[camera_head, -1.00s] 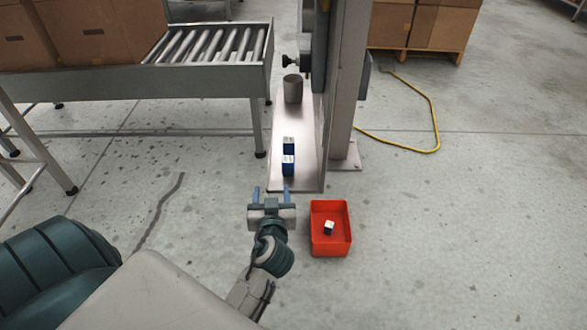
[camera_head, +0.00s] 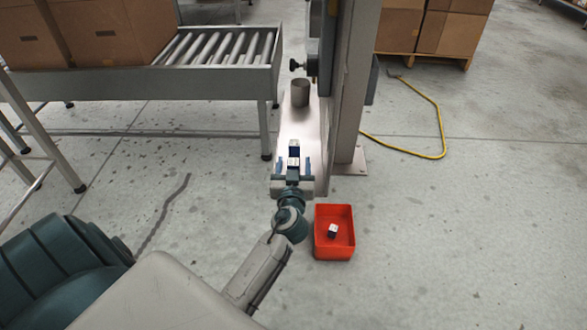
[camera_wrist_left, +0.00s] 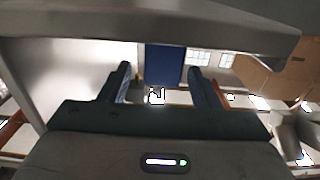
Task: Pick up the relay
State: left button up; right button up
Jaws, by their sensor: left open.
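Two small blue relays with whitish tops stand one behind the other on a narrow pale shelf (camera_head: 312,130). The far relay (camera_head: 293,146) is just behind the near relay (camera_head: 294,162). My left gripper (camera_head: 293,165) is open at the shelf's near end, its blue fingers on either side of the near relay. In the left wrist view a blue relay face (camera_wrist_left: 163,62) shows between and beyond the open fingers (camera_wrist_left: 160,82), with gaps on both sides. A third relay (camera_head: 333,231) lies in the red bin (camera_head: 334,252). My right gripper is out of view.
A grey metal post (camera_head: 352,90) rises along the shelf's right side. A dark grey cylinder (camera_head: 300,92) stands at the shelf's far end. A roller conveyor (camera_head: 215,80) with cardboard boxes is at left. A yellow cable (camera_head: 440,125) lies on the floor at right.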

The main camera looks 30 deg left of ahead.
pick_arm(q)
jog(key=shift+x, duration=1.5)
jog(key=shift+s, duration=0.1)
jog(key=c, duration=1.1)
